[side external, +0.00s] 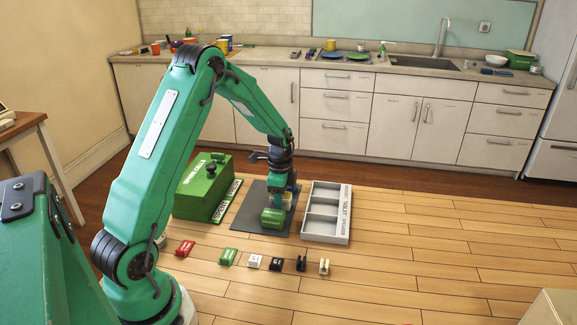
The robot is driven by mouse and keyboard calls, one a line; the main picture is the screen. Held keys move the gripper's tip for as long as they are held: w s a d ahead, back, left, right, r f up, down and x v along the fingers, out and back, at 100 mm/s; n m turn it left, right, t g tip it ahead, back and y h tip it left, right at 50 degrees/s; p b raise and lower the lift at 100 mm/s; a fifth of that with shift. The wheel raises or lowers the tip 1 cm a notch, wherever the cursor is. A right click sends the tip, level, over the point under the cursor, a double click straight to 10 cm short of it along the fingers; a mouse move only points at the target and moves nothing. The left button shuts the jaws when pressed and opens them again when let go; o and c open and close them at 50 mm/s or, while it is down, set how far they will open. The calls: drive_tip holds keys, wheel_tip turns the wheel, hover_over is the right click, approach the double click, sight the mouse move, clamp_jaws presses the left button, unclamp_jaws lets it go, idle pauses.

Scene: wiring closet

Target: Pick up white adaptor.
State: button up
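A small white piece (255,261), which looks like the white adaptor, lies on the wooden surface in a row of small parts. It sits between a green piece (228,257) and a black piece (276,264). My gripper (279,199) points down over the dark grey mat (250,215), behind the row and apart from the white piece. A green rounded object (272,218) is on the mat right at my gripper; I cannot tell whether they touch. The fingers are too small and partly hidden to show whether they are open or shut.
A red piece (185,248), another black piece (301,263) and a cream piece (324,267) complete the row. A green box (203,190) stands left of the mat, a grey compartment tray (345,225) right of it.

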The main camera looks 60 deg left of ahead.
drive_tip(key=c, duration=0.6)
drive_tip(key=shift+o, duration=0.2)
drive_tip(key=shift+r, duration=0.15)
drive_tip(key=shift+r, duration=1.25)
drive_tip(key=shift+d+r, duration=0.15)
drive_tip(key=shift+r, duration=0.65)
drive_tip(key=s+d+r, duration=0.1)
drive_tip(key=d+r, duration=0.5)
drive_tip(key=d, duration=0.5)
drive_tip(key=shift+s+d+r, duration=0.15)
drive_tip(key=shift+s+r, duration=0.05)
drive_tip(key=shift+r, duration=0.15)
